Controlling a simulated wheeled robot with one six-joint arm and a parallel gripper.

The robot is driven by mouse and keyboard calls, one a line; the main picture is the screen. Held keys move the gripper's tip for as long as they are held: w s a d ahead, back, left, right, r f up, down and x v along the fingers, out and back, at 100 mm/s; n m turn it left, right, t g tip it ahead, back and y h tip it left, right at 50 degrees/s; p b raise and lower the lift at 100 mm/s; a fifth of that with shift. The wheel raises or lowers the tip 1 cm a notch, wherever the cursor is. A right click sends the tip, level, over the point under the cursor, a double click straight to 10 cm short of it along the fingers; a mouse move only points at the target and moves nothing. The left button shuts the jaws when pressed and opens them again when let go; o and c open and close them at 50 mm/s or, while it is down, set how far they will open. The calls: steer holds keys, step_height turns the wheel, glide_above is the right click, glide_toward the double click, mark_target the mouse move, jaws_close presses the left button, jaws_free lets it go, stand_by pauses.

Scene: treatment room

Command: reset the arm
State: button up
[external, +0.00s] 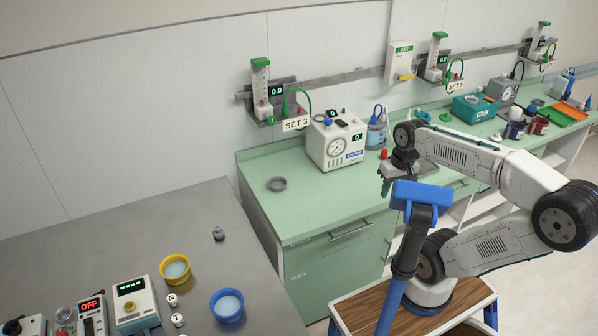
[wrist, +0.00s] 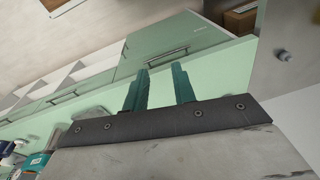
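My arm stands on a wooden-topped base at the right of the external view, folded with its elbow out to the right. My gripper (external: 390,178) is in the air near the front edge of the green counter (external: 310,211), partly hidden behind a blue-topped part in front of it. In the wrist view my gripper (wrist: 160,88) shows two teal fingers standing apart with a clear gap. Nothing is between them. Behind them lie the green counter and its drawer fronts.
A grey table (external: 120,245) at the left holds a yellow bowl (external: 175,282), a blue bowl (external: 228,318) and small devices. Wall flowmeters hang above the counter.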

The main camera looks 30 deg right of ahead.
steer(key=shift+n+h, duration=0.4)
steer(key=shift+n, duration=0.3)
steer(key=s+d, duration=0.1)
steer(key=s+d+f, duration=0.1)
steer(key=s, duration=0.1)
steer(key=shift+s+d+f, duration=0.2)
steer(key=shift+d, duration=0.05)
